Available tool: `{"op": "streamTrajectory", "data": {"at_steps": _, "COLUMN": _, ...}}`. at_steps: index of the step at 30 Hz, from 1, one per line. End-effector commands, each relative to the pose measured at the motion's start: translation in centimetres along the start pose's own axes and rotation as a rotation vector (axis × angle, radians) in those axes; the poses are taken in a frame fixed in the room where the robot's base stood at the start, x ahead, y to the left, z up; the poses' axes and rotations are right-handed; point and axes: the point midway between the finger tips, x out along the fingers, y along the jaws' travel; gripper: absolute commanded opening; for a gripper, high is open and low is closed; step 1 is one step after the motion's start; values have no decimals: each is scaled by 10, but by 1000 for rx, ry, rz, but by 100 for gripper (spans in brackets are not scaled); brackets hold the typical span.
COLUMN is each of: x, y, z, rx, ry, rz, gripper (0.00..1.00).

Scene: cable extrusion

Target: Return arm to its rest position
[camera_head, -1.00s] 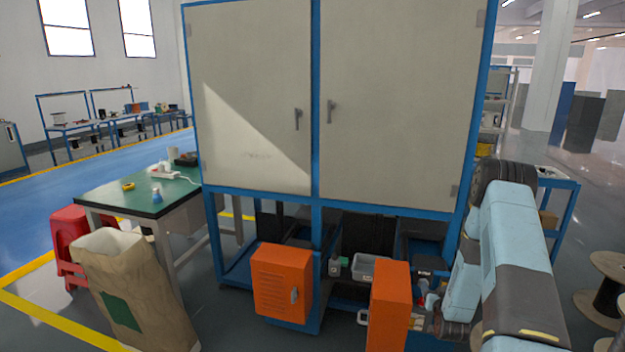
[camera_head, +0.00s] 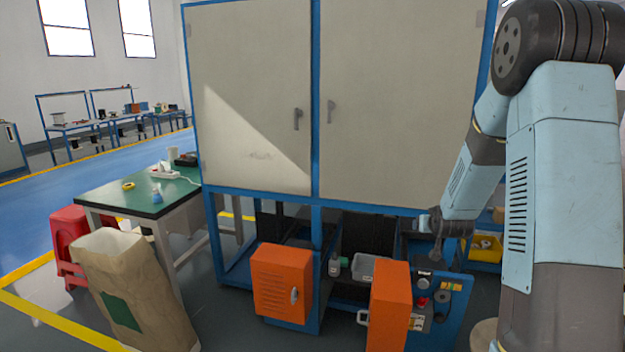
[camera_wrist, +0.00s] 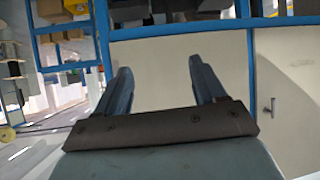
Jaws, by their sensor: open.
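My arm shows on the right side of the head view, its elbow raised high and its forearm hanging down in front of the cabinet's right edge. My gripper (camera_head: 452,240) is at the lower end of that forearm, near the cabinet's lower right corner. In the wrist view my gripper (camera_wrist: 162,85) shows two dark fingers spread well apart with nothing between them. The cabinet (camera_head: 400,100) with beige doors and a blue frame fills the middle of the head view. Its beige panels also show beyond the fingers in the wrist view (camera_wrist: 215,60).
Two orange boxes (camera_head: 282,285) with open-shelf clutter sit below the cabinet. A green-topped table (camera_head: 130,195), a red stool (camera_head: 66,235) and a paper sack (camera_head: 130,290) stand at left. A yellow bin (camera_head: 486,248) is behind my arm. The blue floor lane at far left is clear.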

Motion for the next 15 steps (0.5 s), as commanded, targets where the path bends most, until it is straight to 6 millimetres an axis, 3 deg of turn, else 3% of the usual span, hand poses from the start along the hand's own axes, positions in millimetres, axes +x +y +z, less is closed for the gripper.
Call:
{"op": "streamTrajectory", "data": {"at_steps": 6, "x": -61, "y": -16, "z": -28, "rx": -18, "ry": -66, "rz": -4, "gripper": 70}}
{"op": "streamTrajectory", "data": {"at_steps": 15, "x": -148, "y": -35, "z": -45, "rx": -31, "ry": -164, "rz": -12, "gripper": 70}}
